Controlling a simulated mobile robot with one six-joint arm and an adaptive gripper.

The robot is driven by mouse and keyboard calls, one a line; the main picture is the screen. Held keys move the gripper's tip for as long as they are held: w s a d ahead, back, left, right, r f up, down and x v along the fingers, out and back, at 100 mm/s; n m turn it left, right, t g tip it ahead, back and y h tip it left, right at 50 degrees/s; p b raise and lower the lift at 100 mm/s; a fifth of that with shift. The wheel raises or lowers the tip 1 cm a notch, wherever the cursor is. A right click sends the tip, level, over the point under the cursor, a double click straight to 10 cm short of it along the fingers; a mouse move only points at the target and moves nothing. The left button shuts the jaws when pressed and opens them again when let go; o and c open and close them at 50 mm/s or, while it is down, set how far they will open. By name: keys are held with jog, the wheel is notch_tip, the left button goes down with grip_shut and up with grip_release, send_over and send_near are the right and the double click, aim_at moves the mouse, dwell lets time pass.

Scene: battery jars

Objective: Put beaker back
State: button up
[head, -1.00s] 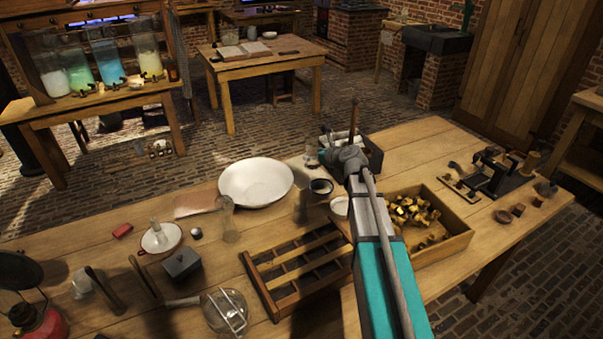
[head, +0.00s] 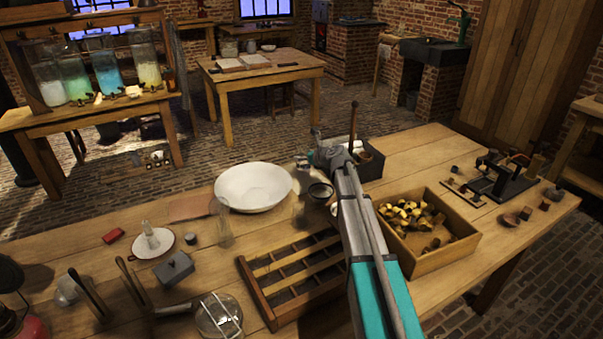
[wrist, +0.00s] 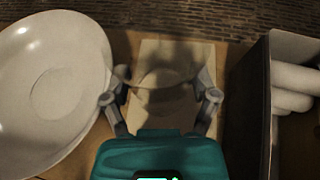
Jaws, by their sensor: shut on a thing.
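In the wrist view a clear glass beaker (wrist: 162,72) sits between the two fingers of my gripper (wrist: 161,97), which are shut on it. A pale flat rectangle (wrist: 182,122) lies beneath it. I cannot tell whether the beaker's base touches that surface. In the head view my gripper (head: 312,160) is at the far edge of the near table, right of the white basin, and my own arm partly hides it. The glass there is small and faint, so its outline is unclear.
The wide white basin (head: 253,187) is close on the left, also in the wrist view (wrist: 50,92). A dark box (head: 370,166) with pale cylinders (wrist: 294,78) stands close on the right. A slotted wooden rack (head: 290,275) and a crate of brass pieces (head: 462,250) lie nearer.

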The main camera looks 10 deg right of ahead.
jog(key=shift+w+a+f+b, duration=0.1)
jog(key=shift+w+f+b, duration=1.05)
jog(key=shift+f, duration=0.3)
jog(key=shift+w+f+b, duration=0.55)
jog(key=shift+f+b, duration=0.1)
jog(key=shift+f, duration=0.05)
jog(key=shift+s+f+b, duration=0.15)
jog(key=shift+f+b, duration=1.15)
jog(key=shift+f, duration=0.15)
jog(key=o, duration=1.1)
jog(key=shift+r, duration=0.2)
